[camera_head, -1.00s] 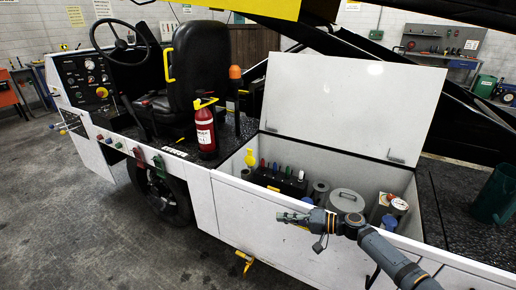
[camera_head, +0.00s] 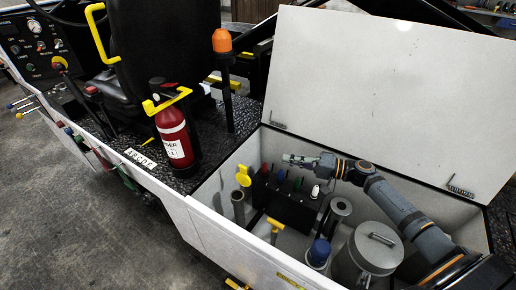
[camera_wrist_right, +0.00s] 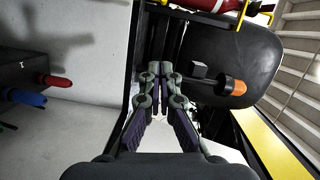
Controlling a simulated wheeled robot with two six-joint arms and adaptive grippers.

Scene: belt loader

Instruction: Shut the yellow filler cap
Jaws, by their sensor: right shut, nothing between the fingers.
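The yellow filler cap (camera_head: 243,175) stands raised, its round face showing, at the left end of the open compartment in the head view. A short grey filler neck (camera_head: 242,196) is close by it; I cannot tell its exact joint with the cap. My right gripper (camera_head: 287,158) is shut and empty, above the battery-like black box, to the right of the cap and pointing left towards it. The right gripper also shows in the right wrist view (camera_wrist_right: 160,70), fingertips together. The cap is not seen in the wrist view. My left gripper is not in view.
The raised white lid (camera_head: 385,95) stands behind my right arm. A black box (camera_head: 285,200) with coloured terminals, a yellow T-handle (camera_head: 275,227), a blue-capped bottle (camera_head: 319,252) and a grey canister (camera_head: 370,255) fill the compartment. A red extinguisher (camera_head: 173,135) stands left, outside.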

